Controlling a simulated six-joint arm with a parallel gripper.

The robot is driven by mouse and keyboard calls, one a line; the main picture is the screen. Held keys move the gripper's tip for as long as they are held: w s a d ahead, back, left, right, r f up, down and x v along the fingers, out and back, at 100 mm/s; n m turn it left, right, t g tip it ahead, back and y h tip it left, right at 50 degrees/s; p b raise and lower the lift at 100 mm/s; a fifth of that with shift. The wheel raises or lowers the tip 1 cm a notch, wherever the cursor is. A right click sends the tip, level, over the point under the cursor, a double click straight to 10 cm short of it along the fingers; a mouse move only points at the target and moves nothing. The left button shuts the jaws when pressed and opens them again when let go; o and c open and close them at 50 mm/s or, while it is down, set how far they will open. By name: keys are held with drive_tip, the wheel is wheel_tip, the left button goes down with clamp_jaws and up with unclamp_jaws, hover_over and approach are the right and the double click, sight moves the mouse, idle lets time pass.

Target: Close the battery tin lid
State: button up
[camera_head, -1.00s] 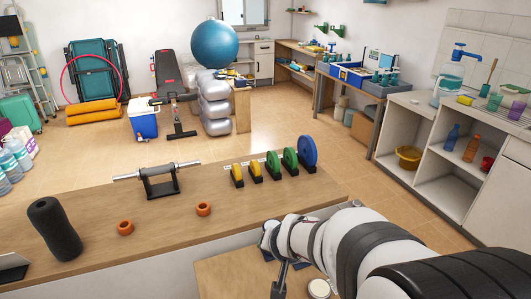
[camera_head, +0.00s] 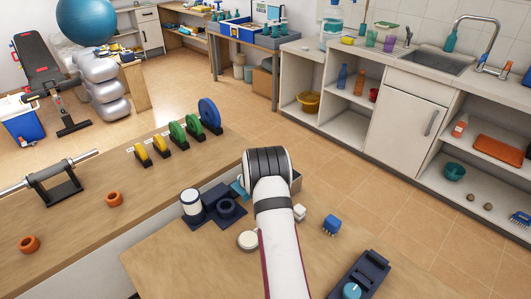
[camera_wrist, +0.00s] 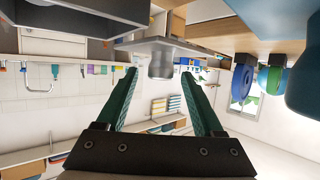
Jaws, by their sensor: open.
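My gripper (camera_wrist: 159,73) shows in the wrist view with its two green fingers spread apart and nothing held between them. That view is upside down. A small silver-grey cylinder (camera_wrist: 160,63) and a flat grey metal piece (camera_wrist: 178,43) lie beyond the fingertips; I cannot tell whether they belong to the battery tin. In the head view a grey box-like edge (camera_head: 297,180), perhaps the tin, shows just right of my wrist. My arm hides most of it, so its lid cannot be made out. My arm also hides most of the gripper there.
On the low wooden table stand a white-topped cylinder (camera_head: 191,203), a dark ring-shaped holder (camera_head: 227,208), a round pale lid-like disc (camera_head: 249,240), a blue block (camera_head: 331,225) and a dark blue device (camera_head: 359,278). Weight plates (camera_head: 209,115) stand on the bench behind.

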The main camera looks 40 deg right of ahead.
drive_tip(key=shift+x, duration=0.8)
drive_tip(key=shift+w, duration=0.1)
clamp_jaws()
drive_tip(key=shift+a, duration=0.1)
idle(0.7)
